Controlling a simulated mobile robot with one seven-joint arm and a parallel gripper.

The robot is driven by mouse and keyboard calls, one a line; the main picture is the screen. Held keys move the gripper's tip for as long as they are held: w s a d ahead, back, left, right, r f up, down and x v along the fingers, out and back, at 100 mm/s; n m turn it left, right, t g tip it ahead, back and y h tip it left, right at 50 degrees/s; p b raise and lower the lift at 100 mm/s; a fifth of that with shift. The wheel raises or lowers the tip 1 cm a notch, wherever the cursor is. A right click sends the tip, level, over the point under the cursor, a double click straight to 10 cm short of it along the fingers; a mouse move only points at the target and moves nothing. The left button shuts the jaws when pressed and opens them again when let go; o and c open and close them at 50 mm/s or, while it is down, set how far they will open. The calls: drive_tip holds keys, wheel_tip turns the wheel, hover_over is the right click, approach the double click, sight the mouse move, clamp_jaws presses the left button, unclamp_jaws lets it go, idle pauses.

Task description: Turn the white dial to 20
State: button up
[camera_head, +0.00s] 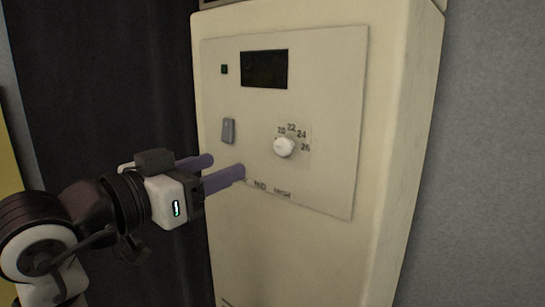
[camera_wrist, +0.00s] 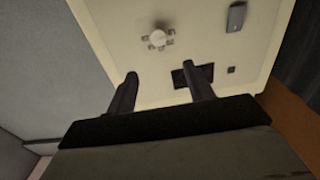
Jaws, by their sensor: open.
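The white dial (camera_head: 284,147) is a round knob on the cream front panel, with the numbers 20, 22, 24 and 26 printed around its upper and right side. Its pointer direction is too small to tell. It also shows in the wrist view (camera_wrist: 158,38), near the top, upside down. My gripper (camera_head: 227,167) is open and empty, with its two purple fingers apart. It is to the left of the dial and slightly lower in the head view, not touching it. In the wrist view the two dark fingers (camera_wrist: 163,82) point toward the panel.
The tall cream cabinet (camera_head: 300,240) carries the panel (camera_head: 330,75). Lower lettering is partly hidden by a finger. A grey wall (camera_head: 490,150) lies to the right.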

sight(282, 146)
drive_tip(key=p+x, duration=0.1)
drive_tip(key=x, duration=0.6)
drive_tip(key=p+x, duration=0.1)
drive_tip(key=x, duration=0.5)
drive_tip(key=shift+w+d+f+p, duration=0.2)
drive_tip(key=shift+w+d+p, duration=0.05)
drive_tip(key=shift+d+p, duration=0.05)
drive_tip(key=c, duration=0.9)
drive_tip(key=shift+c, duration=0.2)
drive_tip(key=m+b, duration=0.2)
drive_tip(key=m, duration=0.2)
drive_tip(key=shift+s+f+m+b, duration=0.1)
drive_tip(key=shift+m+b, duration=0.2)
drive_tip(key=shift+b, duration=0.05)
drive_tip(key=shift+d+m+b, duration=0.1)
drive_tip(key=shift+m+b, duration=0.75)
drive_tip(key=shift+m, duration=1.15)
